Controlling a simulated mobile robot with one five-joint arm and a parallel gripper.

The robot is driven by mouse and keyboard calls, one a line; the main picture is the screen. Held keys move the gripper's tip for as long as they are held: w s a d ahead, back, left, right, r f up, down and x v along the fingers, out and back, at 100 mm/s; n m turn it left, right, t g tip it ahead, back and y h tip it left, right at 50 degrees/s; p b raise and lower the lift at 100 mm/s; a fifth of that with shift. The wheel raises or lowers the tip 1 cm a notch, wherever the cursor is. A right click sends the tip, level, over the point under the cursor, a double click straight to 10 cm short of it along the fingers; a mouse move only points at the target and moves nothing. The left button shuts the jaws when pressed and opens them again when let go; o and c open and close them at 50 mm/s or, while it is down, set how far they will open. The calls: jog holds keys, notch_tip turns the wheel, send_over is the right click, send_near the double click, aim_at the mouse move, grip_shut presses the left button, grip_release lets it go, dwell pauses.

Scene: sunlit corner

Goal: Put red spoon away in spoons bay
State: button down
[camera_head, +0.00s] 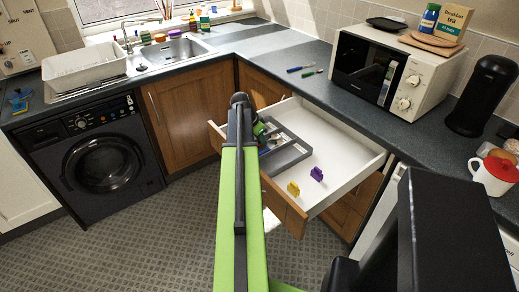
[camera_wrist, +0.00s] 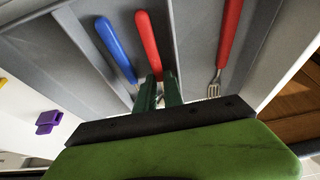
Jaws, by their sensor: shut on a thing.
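In the wrist view my gripper (camera_wrist: 160,82) is shut on a red-handled utensil (camera_wrist: 148,42), which I take as the red spoon. Its lower end is hidden by the fingers and palm. It is over or in the middle bay of the grey cutlery tray (camera_wrist: 172,30); its exact height is unclear. A blue-handled utensil (camera_wrist: 115,45) lies just left of it, its head hidden. A red-handled fork (camera_wrist: 228,42) lies in the bay to the right, beyond a divider.
The white drawer (camera_head: 345,150) is pulled out. A purple block (camera_head: 316,174) and a yellow block (camera_head: 293,188) lie on its bare floor, right of the tray.

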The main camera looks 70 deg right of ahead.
jog(key=shift+r, duration=0.1)
jog(key=shift+f+b, duration=0.3)
jog(key=shift+f, duration=0.15)
jog(key=c, duration=1.7)
grip_release()
jog(key=shift+r, duration=0.15)
jog(key=shift+c, duration=0.2)
jog(key=shift+r, duration=0.1)
jog(key=shift+r+p, duration=0.3)
jog(key=shift+p, duration=0.25)
jog(key=p+v, duration=1)
jog(key=v, duration=0.2)
jog(key=shift+p, duration=0.4)
